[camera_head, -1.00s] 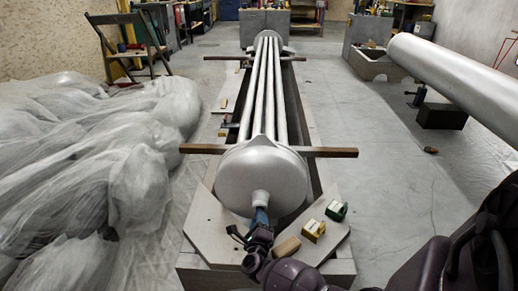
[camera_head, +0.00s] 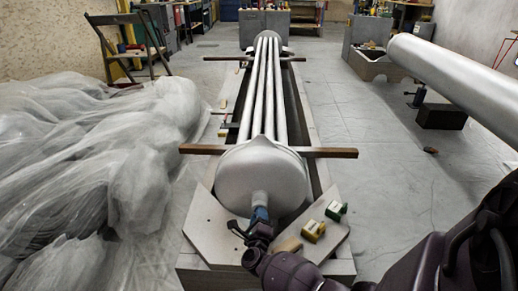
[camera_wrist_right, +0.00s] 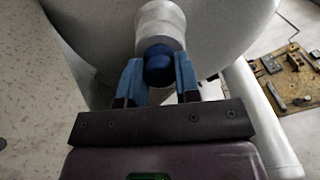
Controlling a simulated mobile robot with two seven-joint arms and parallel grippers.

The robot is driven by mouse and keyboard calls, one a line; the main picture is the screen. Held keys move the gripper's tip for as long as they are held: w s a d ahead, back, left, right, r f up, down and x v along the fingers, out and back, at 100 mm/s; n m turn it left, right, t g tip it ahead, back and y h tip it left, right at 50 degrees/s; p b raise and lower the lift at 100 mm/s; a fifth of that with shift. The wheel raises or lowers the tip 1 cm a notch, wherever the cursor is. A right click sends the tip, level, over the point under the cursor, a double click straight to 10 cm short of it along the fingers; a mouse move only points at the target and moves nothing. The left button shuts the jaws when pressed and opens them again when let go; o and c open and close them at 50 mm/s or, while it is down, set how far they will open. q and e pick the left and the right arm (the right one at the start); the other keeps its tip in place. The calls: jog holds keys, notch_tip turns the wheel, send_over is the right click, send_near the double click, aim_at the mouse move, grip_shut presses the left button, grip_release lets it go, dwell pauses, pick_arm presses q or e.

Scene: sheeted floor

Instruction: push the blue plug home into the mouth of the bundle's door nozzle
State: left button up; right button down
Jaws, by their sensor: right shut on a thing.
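The bundle (camera_head: 266,95) of long silver tubes ends at the near side in a rounded grey door (camera_head: 252,178). Its short nozzle (camera_head: 260,198) points toward me and shows in the wrist view (camera_wrist_right: 160,22) as a pale cylinder. The blue plug (camera_wrist_right: 158,66) sits at the nozzle's mouth, in line with it; its rounded end shows, and how deep it sits I cannot tell. My right gripper (camera_wrist_right: 158,82) is shut on the plug, with a blue finger on each side. In the head view the right gripper (camera_head: 261,214) is at the nozzle. My left gripper is out of view.
Dark crossbars (camera_head: 330,153) lie across the stand. Sheeting (camera_head: 80,180) heaps at left; a large tube (camera_head: 450,82) is at right.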

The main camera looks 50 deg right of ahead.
jog(key=c, duration=0.8)
grip_release()
jog(key=shift+o, duration=0.2)
